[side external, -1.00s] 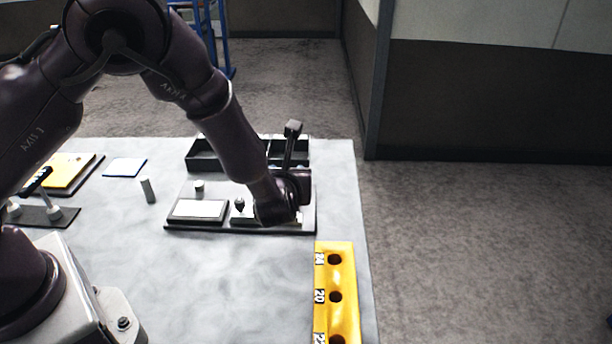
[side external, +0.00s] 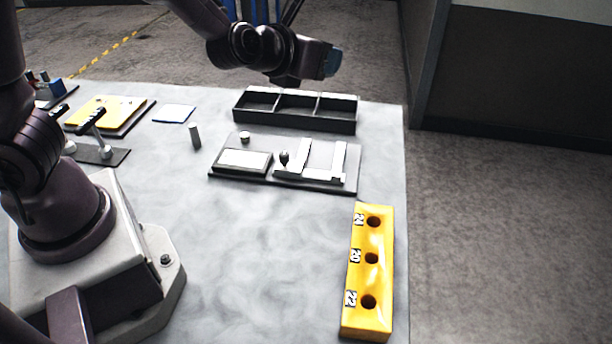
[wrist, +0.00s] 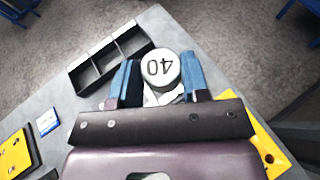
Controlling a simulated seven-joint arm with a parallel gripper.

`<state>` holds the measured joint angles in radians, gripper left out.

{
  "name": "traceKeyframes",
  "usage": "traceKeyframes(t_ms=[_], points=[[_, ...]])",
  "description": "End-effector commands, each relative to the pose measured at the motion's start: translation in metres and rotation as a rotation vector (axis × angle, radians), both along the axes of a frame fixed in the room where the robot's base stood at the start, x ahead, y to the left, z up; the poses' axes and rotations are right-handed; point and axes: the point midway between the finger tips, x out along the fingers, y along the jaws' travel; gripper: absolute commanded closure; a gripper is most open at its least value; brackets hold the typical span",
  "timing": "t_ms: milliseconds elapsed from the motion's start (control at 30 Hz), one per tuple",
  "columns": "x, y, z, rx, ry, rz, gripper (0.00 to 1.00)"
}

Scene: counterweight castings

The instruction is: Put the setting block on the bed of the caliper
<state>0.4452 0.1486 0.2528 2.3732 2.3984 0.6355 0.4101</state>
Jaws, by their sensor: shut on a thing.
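My gripper (side external: 334,62) is raised above the far side of the table, over the area of the black tray. In the wrist view its two blue fingers (wrist: 160,60) are shut on a round, pale block marked 40 (wrist: 159,70), seemingly the setting block. The block is not clearly visible in the side view. The caliper (side external: 306,177) lies on a dark board on the table, with a pale bed and two upright-looking pale jaws with a gap between them. A dark knob (side external: 284,157) stands at its left. The caliper is mostly hidden behind the block in the wrist view.
A black three-compartment tray (side external: 307,122) stands behind the board. A yellow holed block (side external: 368,282) is at front right. The middle front table is clear.

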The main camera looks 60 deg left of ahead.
Motion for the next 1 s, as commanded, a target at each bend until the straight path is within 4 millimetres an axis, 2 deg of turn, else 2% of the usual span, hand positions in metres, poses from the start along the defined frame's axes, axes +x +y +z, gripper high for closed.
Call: traceKeyframes(t_ms=[33,133,267,367,533,800,900,1000], points=[[-0.001,0.004,0.011,-0.004,-0.007,0.008,0.91],[-0.002,0.008,0.021,-0.003,-0.005,0.017,0.91],[-0.001,0.006,0.014,0.003,0.004,0.011,0.91],[0.001,-0.002,-0.008,0.006,0.009,-0.003,0.91],[0.011,-0.017,-0.057,0.007,0.01,0.03,0.91],[0.019,-0.025,-0.133,0.006,0.001,0.232,0.91],[0.018,-0.022,-0.154,0.003,-0.002,0.339,0.91],[0.018,-0.017,-0.158,-0.001,-0.006,0.426,0.91]])
